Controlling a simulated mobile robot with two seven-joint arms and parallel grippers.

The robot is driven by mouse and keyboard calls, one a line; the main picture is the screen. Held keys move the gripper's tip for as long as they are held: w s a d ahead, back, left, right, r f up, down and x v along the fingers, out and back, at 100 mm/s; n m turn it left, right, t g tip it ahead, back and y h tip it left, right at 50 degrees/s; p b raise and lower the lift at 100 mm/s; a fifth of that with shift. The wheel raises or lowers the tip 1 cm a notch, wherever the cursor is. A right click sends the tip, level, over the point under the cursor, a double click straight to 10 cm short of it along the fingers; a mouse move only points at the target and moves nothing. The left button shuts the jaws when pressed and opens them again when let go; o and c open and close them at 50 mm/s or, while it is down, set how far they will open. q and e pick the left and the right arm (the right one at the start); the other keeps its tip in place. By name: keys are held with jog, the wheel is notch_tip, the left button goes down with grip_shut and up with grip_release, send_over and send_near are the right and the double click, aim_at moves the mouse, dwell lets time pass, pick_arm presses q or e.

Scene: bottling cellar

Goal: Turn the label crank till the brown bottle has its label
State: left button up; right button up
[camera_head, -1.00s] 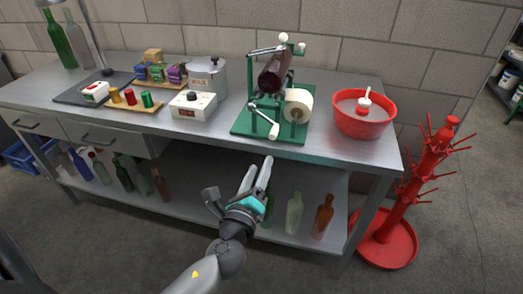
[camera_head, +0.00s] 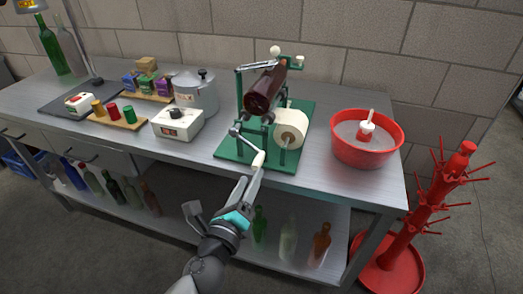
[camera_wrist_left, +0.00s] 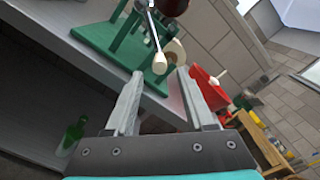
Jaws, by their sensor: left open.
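The green label machine (camera_head: 230,150) stands on the steel bench. The brown bottle (camera_head: 266,88) lies in it, tilted in the picture, its visible side plain and dark. A pale label roll (camera_head: 292,126) sits at its right front. The label crank (camera_head: 242,139) hangs at the front, its cream handle (camera_head: 258,160) pointing down and forward. My left gripper (camera_head: 251,178) is open just below and in front of this handle. In the left wrist view the crank handle (camera_wrist_left: 160,63) appears just beyond and between the open fingertips (camera_wrist_left: 160,78), apparently not gripped. My right gripper is out of view.
A red basin (camera_head: 345,150) stands right of the machine; a white control box (camera_head: 165,130) and a steel pot (camera_head: 205,102) stand left. Several bottles stand on the lower shelf. A red drying rack (camera_head: 400,240) stands on the floor at right.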

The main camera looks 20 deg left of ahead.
aim_at(261, 155)
pick_arm(q)
jog(key=w, duration=0.8)
jog(key=shift+w+d, duration=0.1)
jog(key=shift+w, duration=0.95)
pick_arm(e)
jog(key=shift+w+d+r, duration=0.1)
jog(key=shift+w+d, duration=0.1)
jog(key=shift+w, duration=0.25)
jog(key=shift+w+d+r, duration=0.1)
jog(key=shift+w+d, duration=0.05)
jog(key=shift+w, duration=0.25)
pick_arm(q)
jog(key=shift+c, duration=0.3)
grip_shut()
